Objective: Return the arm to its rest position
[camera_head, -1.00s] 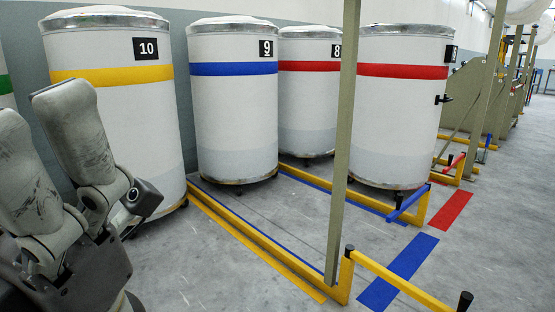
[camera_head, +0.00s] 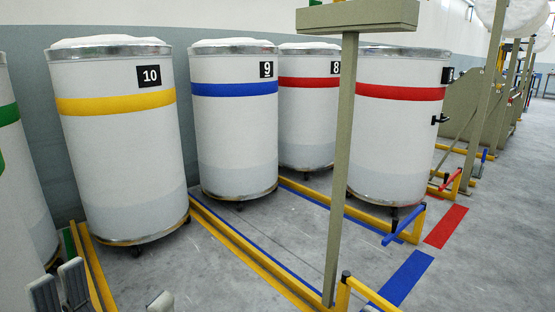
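My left gripper (camera_head: 59,285) is at the bottom left corner of the head view, largely cut off by the frame edge. Its two grey, scuffed fingers point up and stand apart, with nothing between them. It is in front of the can with the green band (camera_head: 8,115) and the can numbered 10 (camera_head: 120,150), low in the picture. The rest of the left arm is out of the frame.
White cans number 9 (camera_head: 237,140) with a blue band and number 8 (camera_head: 308,125) with a red band stand along the wall. Another red-banded can (camera_head: 395,140) is at right. A beige post (camera_head: 340,170) and yellow floor rails (camera_head: 225,230) stand in front.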

